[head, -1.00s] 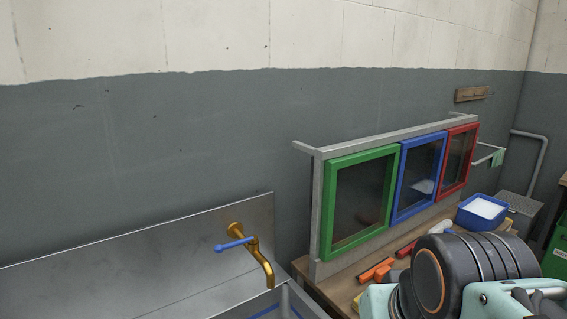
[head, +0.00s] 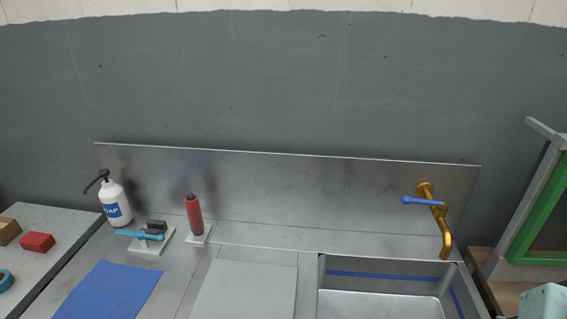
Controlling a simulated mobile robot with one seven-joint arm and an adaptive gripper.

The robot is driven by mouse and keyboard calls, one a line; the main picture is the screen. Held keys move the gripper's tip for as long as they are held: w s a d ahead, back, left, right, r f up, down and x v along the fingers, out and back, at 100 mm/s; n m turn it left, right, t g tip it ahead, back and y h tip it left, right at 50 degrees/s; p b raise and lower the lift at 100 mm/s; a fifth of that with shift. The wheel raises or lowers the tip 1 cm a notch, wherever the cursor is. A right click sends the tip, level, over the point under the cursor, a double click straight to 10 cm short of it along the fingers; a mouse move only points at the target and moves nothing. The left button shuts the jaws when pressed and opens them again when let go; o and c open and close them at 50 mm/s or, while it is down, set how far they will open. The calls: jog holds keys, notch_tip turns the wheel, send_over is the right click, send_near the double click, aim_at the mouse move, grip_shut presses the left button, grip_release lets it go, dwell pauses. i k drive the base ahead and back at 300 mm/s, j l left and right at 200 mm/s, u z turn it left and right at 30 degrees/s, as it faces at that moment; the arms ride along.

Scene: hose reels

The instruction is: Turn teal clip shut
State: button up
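A teal lever-like piece (head: 138,235), which looks like the teal clip, lies roughly level on a small pale block (head: 150,247) with a dark part (head: 156,226) behind it. It sits on the steel counter at the left, in front of the soap bottle. Whether the clip is open or shut is too small to tell. My gripper is not in view; only a pale teal part of my arm shows at the lower right edge.
A white soap bottle (head: 115,204), a red cylinder (head: 194,215) on a base, and a blue cloth (head: 108,291) are near the clip. A sink (head: 385,303) with a brass tap (head: 443,232) is right of centre. A red block (head: 37,242) lies on the left table.

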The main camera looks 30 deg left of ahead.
aim_at(141, 235)
jog(key=u, duration=2.2)
jog(key=j+u, duration=0.2)
jog(key=i+j, duration=0.15)
jog(key=j, duration=0.25)
jog(key=i+j, duration=0.15)
jog(key=j, duration=0.2)
jog(key=i+j, duration=0.35)
jog(key=i, duration=0.3)
jog(key=k+j+u, duration=0.25)
jog(key=i+l+z, duration=0.25)
